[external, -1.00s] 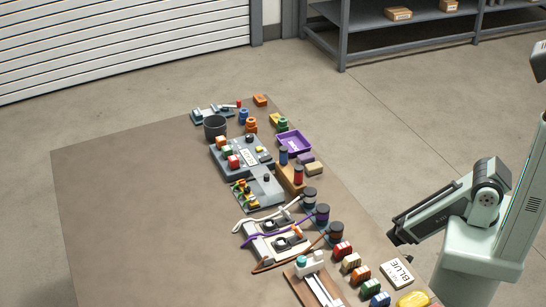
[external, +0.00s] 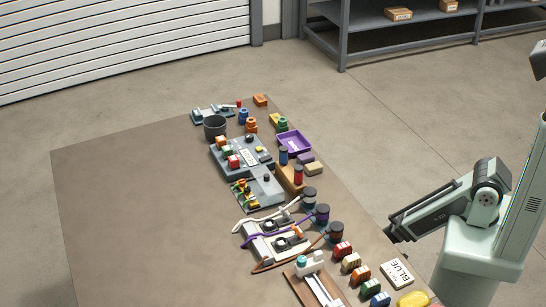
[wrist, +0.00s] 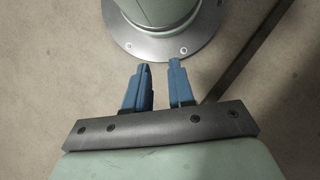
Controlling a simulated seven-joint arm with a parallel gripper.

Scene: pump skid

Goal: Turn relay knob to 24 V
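A grey panel (external: 226,165) with red, green and white blocks carries a small black knob (external: 249,138) at its far end. A second grey plate (external: 265,199) nearer to me carries another dark knob (external: 266,177). I cannot tell which is the relay knob, and the voltage marks are too small to read. In the wrist view, my gripper (wrist: 160,66) has two blue fingers with a gap between them; it is open and empty. It points down over my own base and bare floor, well away from both knobs.
A dark cup (external: 215,132), purple tray (external: 307,144) and wooden block with red and blue cylinders (external: 285,178) stand around the panels. The table's left side is clear.

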